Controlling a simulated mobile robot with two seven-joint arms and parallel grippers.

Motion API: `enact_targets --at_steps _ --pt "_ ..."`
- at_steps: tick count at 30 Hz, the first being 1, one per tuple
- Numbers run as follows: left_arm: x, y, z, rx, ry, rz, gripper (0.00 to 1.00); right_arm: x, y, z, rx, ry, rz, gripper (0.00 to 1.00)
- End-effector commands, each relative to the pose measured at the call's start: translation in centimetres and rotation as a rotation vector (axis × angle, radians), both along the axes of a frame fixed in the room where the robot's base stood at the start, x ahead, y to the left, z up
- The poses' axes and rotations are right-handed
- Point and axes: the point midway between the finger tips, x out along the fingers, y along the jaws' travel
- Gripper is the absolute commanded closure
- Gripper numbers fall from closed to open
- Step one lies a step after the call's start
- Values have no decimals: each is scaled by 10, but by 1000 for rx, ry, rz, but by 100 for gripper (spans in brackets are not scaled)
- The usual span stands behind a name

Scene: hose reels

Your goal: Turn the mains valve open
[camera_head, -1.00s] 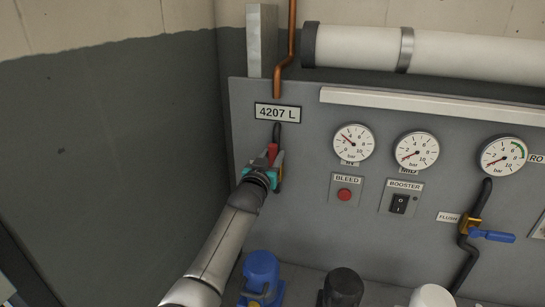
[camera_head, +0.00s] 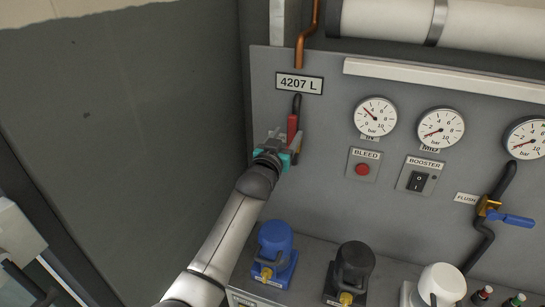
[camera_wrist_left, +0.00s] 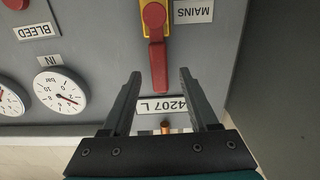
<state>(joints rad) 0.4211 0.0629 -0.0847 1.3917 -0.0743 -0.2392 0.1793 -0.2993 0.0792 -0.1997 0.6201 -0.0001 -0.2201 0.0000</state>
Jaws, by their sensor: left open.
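The mains valve has a red lever (camera_head: 292,126) in the head view, upright on the grey panel below the 4207 L label (camera_head: 299,83). In the left wrist view, which is upside down, the red lever (camera_wrist_left: 157,55) runs from a yellow valve body beside the MAINS label (camera_wrist_left: 194,12) toward the 4207 L label. My left gripper (camera_head: 284,141) is at the valve and partly hides it in the head view. In the wrist view the left gripper (camera_wrist_left: 159,76) is open, one finger on each side of the lever's free end, with gaps visible. My right gripper is out of view.
Pressure gauges (camera_head: 376,116), the red bleed button (camera_head: 362,169) and the booster switch (camera_head: 418,181) are on the panel to the right. The flush valve's blue lever (camera_head: 518,220) is further right. Blue (camera_head: 275,240), black (camera_head: 354,265) and white (camera_head: 441,283) units stand below. A dark wall lies left.

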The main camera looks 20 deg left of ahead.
Motion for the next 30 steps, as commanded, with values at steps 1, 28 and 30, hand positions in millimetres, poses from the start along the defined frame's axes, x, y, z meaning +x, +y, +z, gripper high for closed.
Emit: enact_targets --at_steps 1,28,30 --pt "-7 1 0 0 0 0 40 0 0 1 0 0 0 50" --pt "-105 4 0 0 0 1 40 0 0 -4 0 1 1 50" --pt "-106 4 0 0 1 1 40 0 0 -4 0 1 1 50"
